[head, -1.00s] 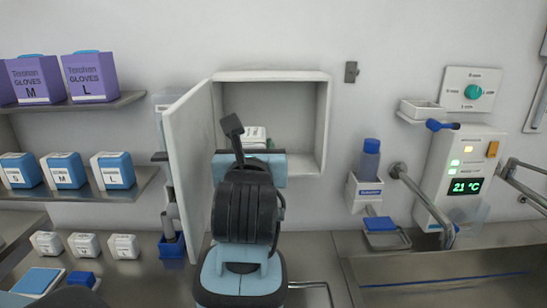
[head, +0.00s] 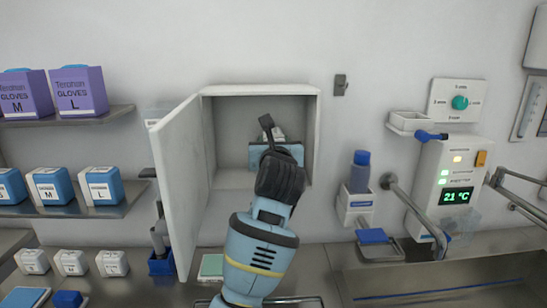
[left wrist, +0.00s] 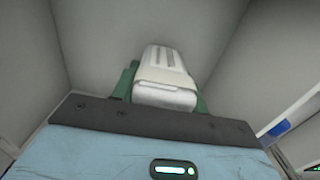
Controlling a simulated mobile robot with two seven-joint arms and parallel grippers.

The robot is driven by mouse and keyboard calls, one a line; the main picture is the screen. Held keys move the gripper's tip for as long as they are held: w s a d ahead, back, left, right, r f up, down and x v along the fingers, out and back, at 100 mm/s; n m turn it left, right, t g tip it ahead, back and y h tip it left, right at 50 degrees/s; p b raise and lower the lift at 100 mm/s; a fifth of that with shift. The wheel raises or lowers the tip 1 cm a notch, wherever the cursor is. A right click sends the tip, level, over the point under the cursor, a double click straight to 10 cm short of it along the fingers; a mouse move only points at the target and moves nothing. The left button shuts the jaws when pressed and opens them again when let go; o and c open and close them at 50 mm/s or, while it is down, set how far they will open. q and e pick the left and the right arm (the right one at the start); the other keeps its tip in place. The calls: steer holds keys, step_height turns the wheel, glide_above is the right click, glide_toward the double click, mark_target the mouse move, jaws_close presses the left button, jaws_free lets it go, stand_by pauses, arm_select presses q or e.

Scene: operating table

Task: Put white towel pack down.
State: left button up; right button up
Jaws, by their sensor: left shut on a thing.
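The white towel pack (left wrist: 166,78) is held between the green fingers of my left gripper (left wrist: 163,92) in the left wrist view. In the head view only a small pale part of the pack (head: 278,132) shows past my left gripper (head: 289,155). The gripper is inside the opening of the white wall cabinet (head: 316,140), in front of its back wall. Whether the pack touches the cabinet floor is hidden. My right gripper is not in view.
The cabinet door (head: 182,185) stands open on the left. The cabinet's left interior looks empty. Shelves with glove boxes (head: 80,92) and blue boxes (head: 103,187) are at left. A blue-capped bottle (head: 359,172) and a control panel (head: 455,180) are at right. A pale green slab (head: 212,266) lies on the counter.

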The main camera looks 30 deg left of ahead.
arm_select(q)
steer(key=shift+f, duration=1.75)
steer(key=shift+f, duration=0.15)
steer(key=o, duration=1.1)
steer(key=shift+o, duration=0.2)
steer(key=shift+r, duration=0.2)
steer(key=shift+s+d+f, duration=0.1)
steer(key=shift+s+d, duration=0.15)
steer(key=shift+s, duration=0.1)
steer(key=v, duration=1.1)
steer(key=shift+s+b, duration=0.2)
steer(key=shift+b, duration=0.15)
